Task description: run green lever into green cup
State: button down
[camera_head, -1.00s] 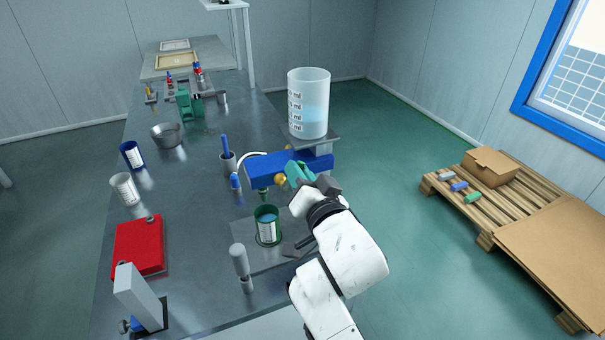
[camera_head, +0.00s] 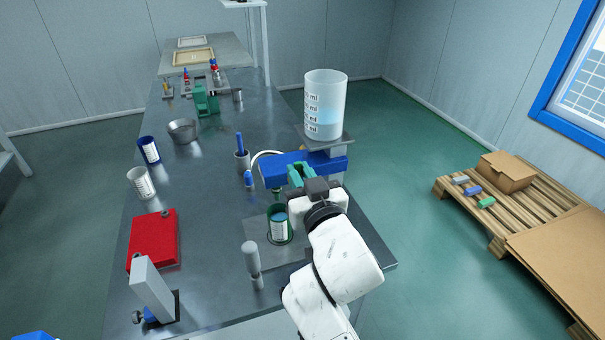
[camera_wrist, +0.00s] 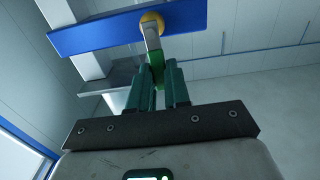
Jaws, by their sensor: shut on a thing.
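The green lever (camera_wrist: 157,70) shows in the wrist view, on a pale stem below a brass-coloured ball on the underside of the blue bar (camera_wrist: 130,27). My gripper (camera_wrist: 158,72) has its dark green fingers on either side of the lever and is shut on it. In the head view my gripper (camera_head: 301,174) is at the front of the blue bar (camera_head: 282,168) and hides most of the lever. The green cup (camera_head: 279,225) stands upright on a grey plate below and left of my gripper, with a white label and bluish content. A small green spout (camera_head: 276,190) hangs above it.
A clear tank (camera_head: 325,100) with blue liquid stands above the bar. A grey-topped post (camera_head: 251,258), a red box (camera_head: 154,240), a white cup (camera_head: 141,183) and a blue cup (camera_head: 149,151) stand to the left. A blue stick (camera_head: 239,145) stands behind the green cup.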

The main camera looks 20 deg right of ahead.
dwell(0.4)
jog(key=c, duration=1.1)
grip_release()
jog(key=s+b, duration=0.1)
jog(key=s, duration=1)
jog(key=shift+b, duration=0.3)
jog(key=shift+w, duration=0.1)
jog(key=s+d+f+m+g+h, duration=0.1)
jog(key=s+d+f+g, duration=0.25)
jog(key=f, duration=0.45)
jog(key=s+d+f+g+h, duration=0.1)
jog(key=s+d+f+g, duration=0.25)
jog(key=f, duration=0.55)
jog(key=s+d+f+g, duration=0.1)
jog(key=s+f+g, duration=0.2)
jog(key=s, duration=0.3)
jog(key=s+d+f+g+y, duration=0.1)
jog(key=s+d+f+g, duration=0.1)
jog(key=s+f, duration=0.4)
jog(key=s+d+f+g, duration=0.1)
jog(key=s+f+g, duration=0.3)
jog(key=s, duration=0.3)
jog(key=shift+s+d+f+n+g+y, duration=0.15)
jog(key=shift+d+n+g+y, duration=0.15)
jog(key=shift+g+y, duration=0.15)
